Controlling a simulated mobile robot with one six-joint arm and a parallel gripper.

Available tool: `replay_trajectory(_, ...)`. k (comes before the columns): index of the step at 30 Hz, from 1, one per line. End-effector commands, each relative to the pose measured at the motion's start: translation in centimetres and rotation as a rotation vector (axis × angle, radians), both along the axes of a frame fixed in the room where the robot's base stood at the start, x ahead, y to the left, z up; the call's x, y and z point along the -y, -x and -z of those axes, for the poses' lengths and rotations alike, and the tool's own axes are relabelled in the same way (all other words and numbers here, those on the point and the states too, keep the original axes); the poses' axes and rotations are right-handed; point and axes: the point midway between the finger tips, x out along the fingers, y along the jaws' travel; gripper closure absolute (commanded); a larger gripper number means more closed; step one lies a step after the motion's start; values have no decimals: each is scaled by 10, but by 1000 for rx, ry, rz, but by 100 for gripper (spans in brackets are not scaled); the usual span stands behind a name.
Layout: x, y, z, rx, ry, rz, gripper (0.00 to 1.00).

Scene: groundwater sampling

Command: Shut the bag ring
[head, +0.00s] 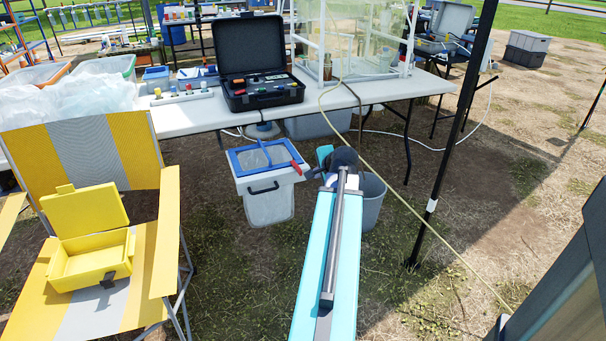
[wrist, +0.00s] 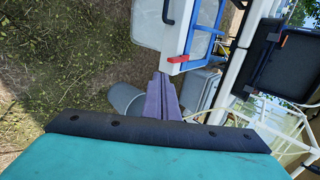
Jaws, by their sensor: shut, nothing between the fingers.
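A square blue ring (head: 241,161) lies on top of a white bin (head: 269,203) hung below the table's front edge. A red lever (head: 295,155) sits at the ring's right side. In the wrist view the blue ring (wrist: 201,45) is upper right and the red lever (wrist: 178,59) is at the bin's near edge. I cannot tell from these views whether the ring is fully closed. My gripper (wrist: 160,76) is shut and empty, its tips just below the red lever in the picture, with no clear contact. In the head view my arm hides most of the gripper.
A grey bucket (head: 373,190) stands right of the bin, behind my arm. The table (head: 190,119) bears an open black case (head: 262,60). A yellow chair (head: 110,150) with an open yellow box (head: 91,262) is at left. A cord (head: 400,193) and a dark pole (head: 456,140) cross the right side.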

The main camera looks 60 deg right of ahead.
Motion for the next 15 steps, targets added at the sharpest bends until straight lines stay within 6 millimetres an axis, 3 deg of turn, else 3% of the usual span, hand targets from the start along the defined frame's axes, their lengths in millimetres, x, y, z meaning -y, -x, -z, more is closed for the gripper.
replay_trajectory(15,7,-10,11,-3,-1,-4,100)
